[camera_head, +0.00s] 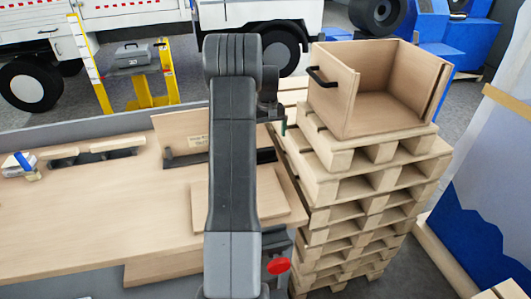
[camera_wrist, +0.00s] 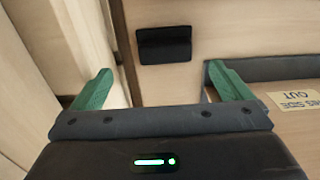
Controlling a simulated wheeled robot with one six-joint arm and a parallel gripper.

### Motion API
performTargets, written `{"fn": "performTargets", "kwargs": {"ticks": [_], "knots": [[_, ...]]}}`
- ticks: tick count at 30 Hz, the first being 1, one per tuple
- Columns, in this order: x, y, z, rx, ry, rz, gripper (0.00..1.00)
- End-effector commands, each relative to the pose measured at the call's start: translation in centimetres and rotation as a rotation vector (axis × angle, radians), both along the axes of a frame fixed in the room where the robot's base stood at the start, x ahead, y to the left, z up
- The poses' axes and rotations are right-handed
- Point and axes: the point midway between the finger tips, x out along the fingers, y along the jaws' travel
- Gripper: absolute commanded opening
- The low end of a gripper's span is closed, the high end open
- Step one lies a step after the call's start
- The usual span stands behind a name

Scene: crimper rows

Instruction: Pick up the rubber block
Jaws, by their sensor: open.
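A small black block (camera_wrist: 163,44), which looks like the rubber block, lies on a pale wooden surface in the wrist view. It sits ahead of my gripper (camera_wrist: 159,69), between the lines of its two green fingers and apart from both. The fingers are spread and nothing is between them. In the head view one green fingertip of my gripper (camera_head: 284,128) shows to the right of my arm, near the workbench's right end. I cannot pick out the block there; my arm covers part of the bench.
The wooden workbench (camera_head: 80,220) carries a labelled board (camera_head: 180,128) and a dark rail (camera_head: 185,159). The board's label (camera_wrist: 295,98) shows at right in the wrist view. A pallet stack (camera_head: 330,190) topped by an open wooden box (camera_head: 345,110) stands close on the right.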

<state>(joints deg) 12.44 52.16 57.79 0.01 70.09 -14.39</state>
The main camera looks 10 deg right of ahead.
Motion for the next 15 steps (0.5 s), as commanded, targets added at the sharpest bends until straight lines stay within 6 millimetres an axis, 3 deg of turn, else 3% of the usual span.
{"fn": "performTargets", "kwargs": {"ticks": [3, 11, 15], "knots": [[0.0, 0.0, -1.9, 0.001, 0.002, 0.0, 0.98], [0.1, 0.2, -3.8, 0.0, 0.002, 0.001, 0.98], [0.5, 0.7, -5.6, 0.001, 0.003, 0.001, 0.98]]}}
